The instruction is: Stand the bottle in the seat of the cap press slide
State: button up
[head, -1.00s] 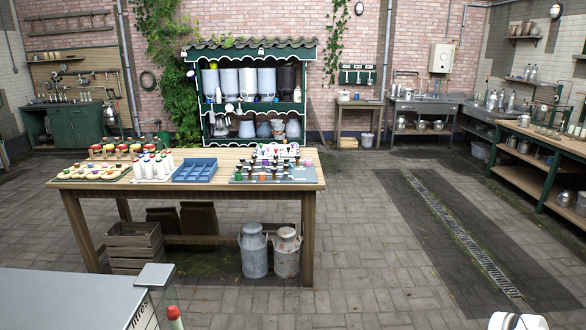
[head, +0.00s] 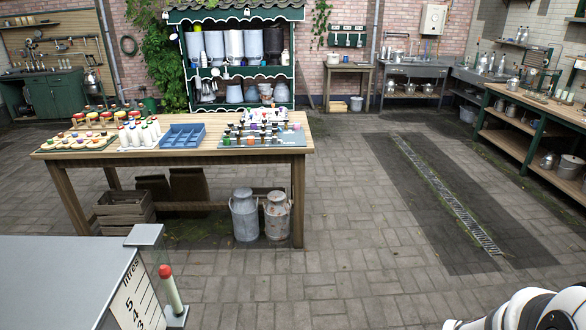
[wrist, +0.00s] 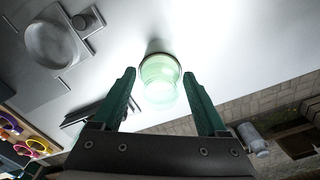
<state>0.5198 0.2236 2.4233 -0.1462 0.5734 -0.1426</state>
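A pale green, see-through round thing, seemingly the bottle (wrist: 160,78), stands on a bright white surface in the wrist view. My gripper (wrist: 160,84) is open, with its two dark green fingers on either side of it. A small gap seems to show at each side, and I see no clear grip. A grey piece with a round recess (wrist: 52,45) and a small knob lies at the upper left of the wrist view; it may be the press slide's seat, but I cannot tell. My gripper and the bottle are not seen in the head view.
A grey-topped cabinet (head: 60,270) with a litre scale and a red-tipped post (head: 170,290) stand at the front left. A wooden table (head: 200,152) bears a blue tray (head: 182,137), bottles and caps. Milk churns (head: 245,215) stand below. Paved floor is clear at centre right.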

jog(key=c, duration=0.7)
jog(key=shift+r, duration=0.3)
jog(key=c, duration=0.4)
jog(key=shift+r, duration=1.2)
grip_shut()
jog(key=s+d+r+m, duration=0.1)
jog(key=s+d+m, duration=0.2)
jog(key=s+d, duration=0.2)
jog(key=s+d+r+m, duration=0.1)
jog(key=s+d+m, duration=0.2)
jog(key=d, duration=0.8)
jog(key=shift+s+d+r, duration=0.25)
jog(key=shift+s+d, duration=0.1)
jog(key=shift+s, duration=0.7)
